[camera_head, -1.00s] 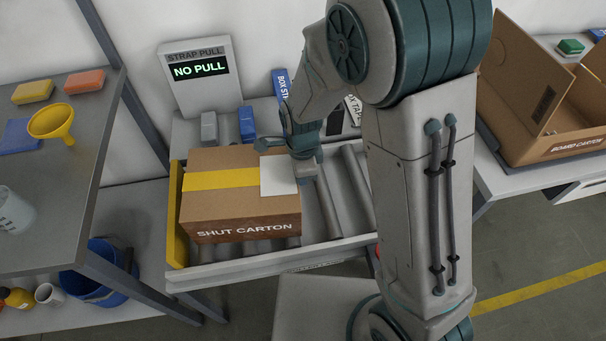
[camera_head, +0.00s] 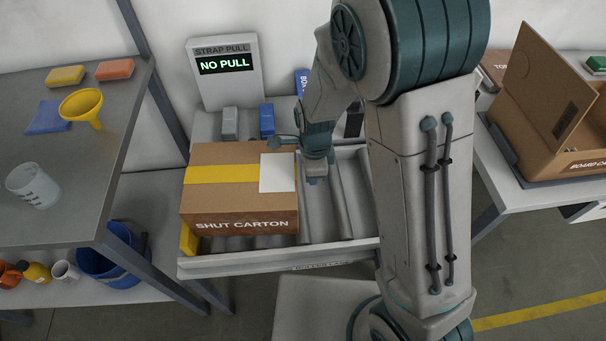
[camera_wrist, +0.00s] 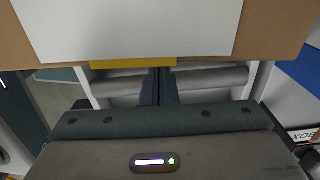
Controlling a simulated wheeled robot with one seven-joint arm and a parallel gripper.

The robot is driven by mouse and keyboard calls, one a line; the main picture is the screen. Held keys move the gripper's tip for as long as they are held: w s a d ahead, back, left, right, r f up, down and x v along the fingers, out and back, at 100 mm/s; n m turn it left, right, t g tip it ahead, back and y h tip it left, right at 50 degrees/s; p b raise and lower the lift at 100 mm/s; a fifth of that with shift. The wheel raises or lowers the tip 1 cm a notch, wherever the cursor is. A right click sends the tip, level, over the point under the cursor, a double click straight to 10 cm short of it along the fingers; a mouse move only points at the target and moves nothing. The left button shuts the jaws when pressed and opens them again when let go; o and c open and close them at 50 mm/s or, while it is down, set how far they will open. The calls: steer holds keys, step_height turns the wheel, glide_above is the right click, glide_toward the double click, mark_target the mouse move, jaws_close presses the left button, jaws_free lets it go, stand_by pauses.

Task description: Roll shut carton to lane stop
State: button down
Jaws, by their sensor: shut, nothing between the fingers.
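The shut carton (camera_head: 235,213) is brown, with yellow tape and a white label. It sits upright at the left end of the roller lane (camera_head: 340,205). The yellow lane stop (camera_head: 188,241) is mostly hidden behind the carton's left end; I cannot tell whether they touch. My gripper (camera_head: 316,179) is low over the rollers, just right of the carton's right side. In the wrist view my gripper (camera_wrist: 160,80) has its fingers together and empty, close to the carton (camera_wrist: 270,20); contact is unclear.
A strap pull sign (camera_head: 225,68) reading NO PULL stands behind the lane. A grey bench (camera_head: 70,190) at left holds a yellow funnel (camera_head: 82,104) and a beaker (camera_head: 33,184). An open board carton (camera_head: 545,110) stands at right. Rollers right of my gripper are clear.

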step_height(320, 180, up, 10)
steer(key=d+p, duration=0.1)
steer(key=shift+w+d, duration=0.1)
steer(key=s+d+r+n+t+p, duration=0.1)
steer(key=s+d+r+n+p, duration=0.2)
steer(key=s+d+r+n, duration=0.3)
steer(key=s+d+r+n+t+p, duration=0.1)
steer(key=s+d+r+n+p, duration=0.2)
steer(key=d+r+n, duration=0.6)
step_height(320, 180, up, 2)
steer(key=s+d, duration=0.1)
steer(key=s, duration=0.1)
steer(key=shift+s+n+t, duration=0.3)
steer(key=shift+s+t, duration=0.05)
steer(key=shift+t, duration=0.05)
